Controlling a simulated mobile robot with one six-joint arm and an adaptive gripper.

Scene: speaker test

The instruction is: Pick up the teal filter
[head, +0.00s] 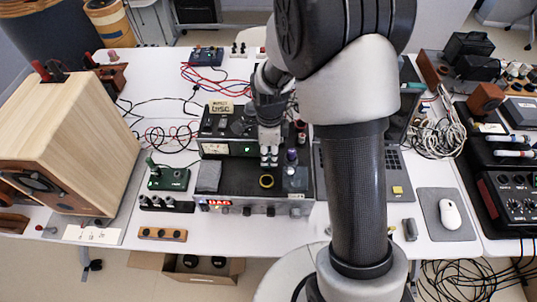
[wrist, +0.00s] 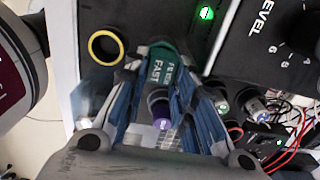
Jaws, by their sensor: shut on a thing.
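The teal filter (wrist: 164,62) shows in the wrist view as a small teal block with white lettering that includes "FAST". My gripper (wrist: 160,72) has its two blue-grey fingers on either side of it and is shut on it. In the head view my gripper (head: 269,158) points down over the dark equipment unit, behind the yellow ring. The filter cannot be made out there. I cannot tell whether it is clear of the surface below.
A yellow-rimmed ring (head: 266,181) lies near the gripper and also shows in the wrist view (wrist: 106,46). A purple-topped knob (head: 291,156) stands close on the right. A wooden speaker box (head: 75,130) fills the left. Cables and a white mouse (head: 450,214) lie elsewhere.

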